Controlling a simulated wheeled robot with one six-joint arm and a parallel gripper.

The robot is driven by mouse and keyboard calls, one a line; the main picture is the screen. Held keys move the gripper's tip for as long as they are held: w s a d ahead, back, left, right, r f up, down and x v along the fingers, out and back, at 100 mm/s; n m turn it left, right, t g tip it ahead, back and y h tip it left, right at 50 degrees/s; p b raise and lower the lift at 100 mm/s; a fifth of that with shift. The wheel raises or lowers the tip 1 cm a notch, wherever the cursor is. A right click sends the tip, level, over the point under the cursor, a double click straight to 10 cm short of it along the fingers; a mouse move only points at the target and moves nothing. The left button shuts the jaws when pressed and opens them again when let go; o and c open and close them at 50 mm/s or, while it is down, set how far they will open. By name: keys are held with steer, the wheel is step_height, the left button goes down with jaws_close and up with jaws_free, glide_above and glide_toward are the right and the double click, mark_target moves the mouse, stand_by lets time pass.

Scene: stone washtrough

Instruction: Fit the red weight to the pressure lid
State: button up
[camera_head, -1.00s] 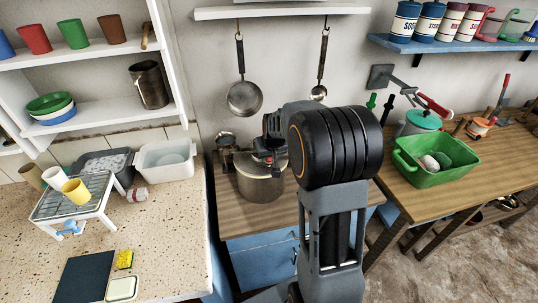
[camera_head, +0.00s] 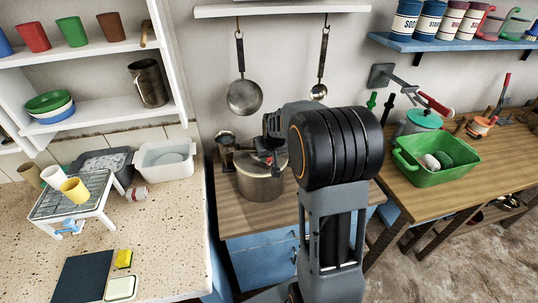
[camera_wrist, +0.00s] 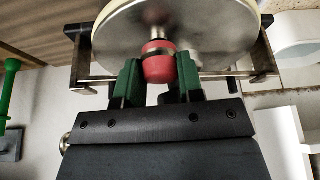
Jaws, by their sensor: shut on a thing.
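My gripper (camera_wrist: 159,82) is shut on the red weight (camera_wrist: 157,66), with its green jaws on both sides of it. In the wrist view the weight sits at the middle of the metal pressure lid (camera_wrist: 205,30), against the short post there; I cannot tell whether it is fully seated. In the head view the lid is on the steel pot (camera_head: 262,188) on the wooden counter. My gripper is over the lid there, and a little red shows at it. My arm hides part of the pot's right side.
A dark metal pot (camera_head: 225,148) stands behind at the left. A pan (camera_head: 244,96) and a ladle (camera_head: 319,92) hang on the wall behind. A green basin (camera_head: 437,172) stands on the right counter. The speckled counter (camera_head: 165,240) is at the left.

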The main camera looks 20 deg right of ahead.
stand_by(0.4)
steer(key=o, duration=1)
steer(key=shift+r, duration=0.1)
steer(key=shift+r+p, duration=2.25)
steer(key=shift+r, duration=1.15)
